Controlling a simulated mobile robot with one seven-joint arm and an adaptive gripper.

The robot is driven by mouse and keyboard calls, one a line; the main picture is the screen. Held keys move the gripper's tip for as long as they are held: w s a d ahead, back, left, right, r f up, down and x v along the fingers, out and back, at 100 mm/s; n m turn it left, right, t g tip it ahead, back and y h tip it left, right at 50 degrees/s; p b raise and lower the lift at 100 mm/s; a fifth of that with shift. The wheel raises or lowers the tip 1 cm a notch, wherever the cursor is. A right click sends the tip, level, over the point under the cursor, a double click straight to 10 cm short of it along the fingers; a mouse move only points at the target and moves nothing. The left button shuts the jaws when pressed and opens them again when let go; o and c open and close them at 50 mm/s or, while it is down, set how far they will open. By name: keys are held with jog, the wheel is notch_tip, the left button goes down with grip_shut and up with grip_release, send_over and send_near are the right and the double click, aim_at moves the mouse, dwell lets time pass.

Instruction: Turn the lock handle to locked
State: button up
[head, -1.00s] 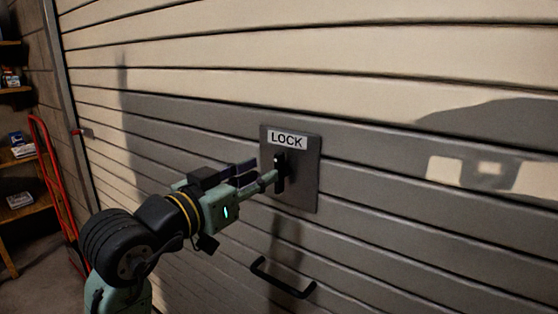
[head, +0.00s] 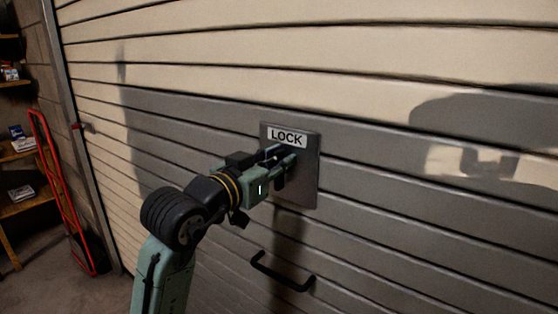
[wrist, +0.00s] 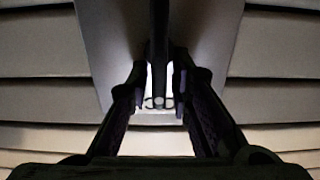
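The lock plate (head: 304,185) is a grey panel on the roller door, with a white LOCK label (head: 287,138) at its top. The dark lock handle (head: 279,183) is partly hidden by my gripper (head: 284,156) in the head view; its lower end shows beneath the fingers. In the wrist view the handle (wrist: 158,35) is a dark upright bar in front of the plate (wrist: 205,40). My gripper (wrist: 158,82) has its fingers apart, one on each side of the bar, with narrow gaps visible. The label is upside down there, between the fingertips. Contact with the handle cannot be told.
A black pull handle (head: 282,272) sticks out of the door (head: 400,240) below the plate. A red hand truck (head: 60,190) and wooden shelves (head: 25,205) stand at the far left. The door face right of the plate is clear.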

grip_shut()
jog(key=shift+s+d+f, duration=0.1)
jog(key=shift+d, duration=0.1)
